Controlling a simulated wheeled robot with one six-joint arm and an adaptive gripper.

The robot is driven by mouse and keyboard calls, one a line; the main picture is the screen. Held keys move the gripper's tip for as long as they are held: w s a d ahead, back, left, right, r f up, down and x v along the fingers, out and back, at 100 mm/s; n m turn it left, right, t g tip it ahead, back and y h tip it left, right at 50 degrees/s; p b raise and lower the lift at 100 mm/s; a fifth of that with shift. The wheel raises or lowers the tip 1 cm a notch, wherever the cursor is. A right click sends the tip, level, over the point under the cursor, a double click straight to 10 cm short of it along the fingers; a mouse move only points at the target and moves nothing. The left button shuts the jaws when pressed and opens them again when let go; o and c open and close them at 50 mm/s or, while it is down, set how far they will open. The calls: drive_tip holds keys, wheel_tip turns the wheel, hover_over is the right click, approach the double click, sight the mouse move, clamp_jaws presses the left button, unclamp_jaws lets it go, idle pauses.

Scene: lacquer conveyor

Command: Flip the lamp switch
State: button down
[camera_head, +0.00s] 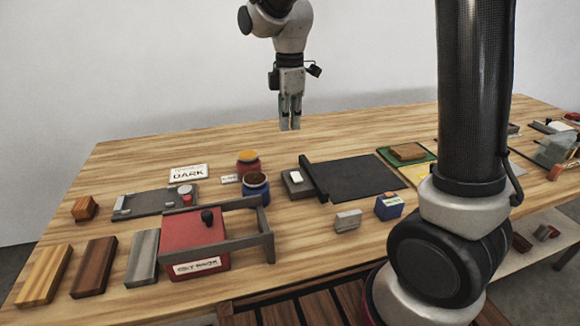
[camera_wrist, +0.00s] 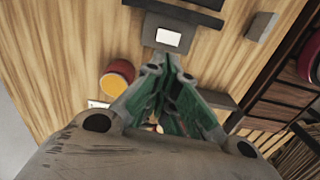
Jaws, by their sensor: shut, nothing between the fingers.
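A small grey box with a white rocker-like plate (camera_head: 297,177) stands at the left end of the black belt; it looks like the switch, though no lamp label can be read on it. It also shows in the wrist view (camera_wrist: 168,38), just beyond my fingertips. My gripper (camera_head: 290,127) is shut and empty, held above the table behind the box. Its green-padded fingers (camera_wrist: 166,66) come together in the wrist view. I cannot tell the exact gap between fingertips and box. No lamp is clearly recognisable.
The black belt (camera_head: 352,179) lies right of the box. A red jar (camera_head: 248,166) and blue jar (camera_head: 256,190) stand to its left. A red box (camera_head: 194,238) under a grey frame (camera_head: 268,240) is nearer. A grey block (camera_head: 348,220) and blue box (camera_head: 389,207) stand in front.

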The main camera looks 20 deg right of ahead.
sight(290, 178)
drive_tip(key=shift+n, duration=0.3)
wheel_tip(290, 178, down, 14)
drive_tip(key=shift+r, duration=0.1)
idle(0.6)
drive_tip(key=shift+f, duration=0.35)
drive_tip(key=shift+s+r, duration=0.3)
drive_tip(key=shift+s, duration=0.45)
